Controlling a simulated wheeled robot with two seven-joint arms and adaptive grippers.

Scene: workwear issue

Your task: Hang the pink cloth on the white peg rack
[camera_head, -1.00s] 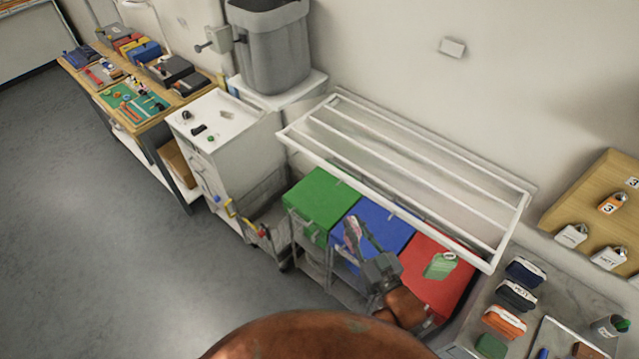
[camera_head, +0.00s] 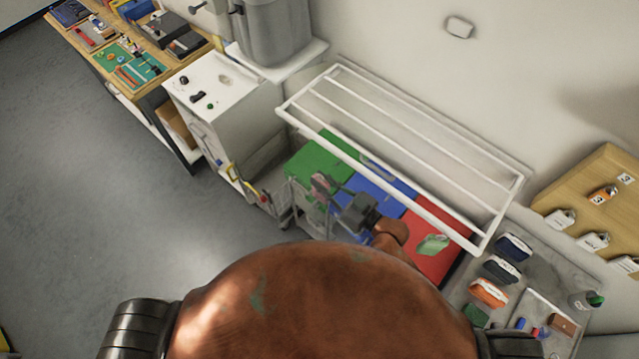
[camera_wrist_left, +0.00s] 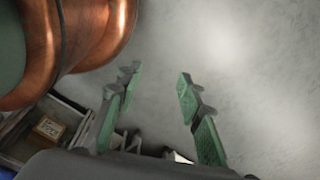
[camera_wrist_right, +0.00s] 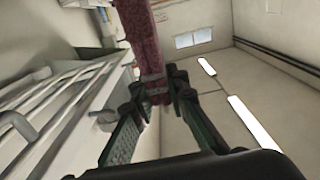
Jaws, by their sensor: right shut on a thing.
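The pink cloth (camera_wrist_right: 142,30) is a narrow, dark pink strip between my right fingertips in the right wrist view. In the head view it is a small pinkish patch (camera_head: 320,184) at the tip of my right gripper (camera_head: 328,190). That gripper is shut on it, in front of the white rack (camera_head: 380,180), with the coloured bins beyond and below. White bars (camera_wrist_right: 60,95) are left of the cloth in the right wrist view, apart from it; I cannot make out single pegs clearly. My left gripper (camera_wrist_left: 155,95) is open and empty above grey floor.
Green (camera_head: 318,160), blue (camera_head: 372,203) and red (camera_head: 425,255) bins stand under the rack. A white cabinet (camera_head: 225,100) is to the left. A grey table with several small cases, including an orange one (camera_head: 488,292), is at right. Floor at left is clear.

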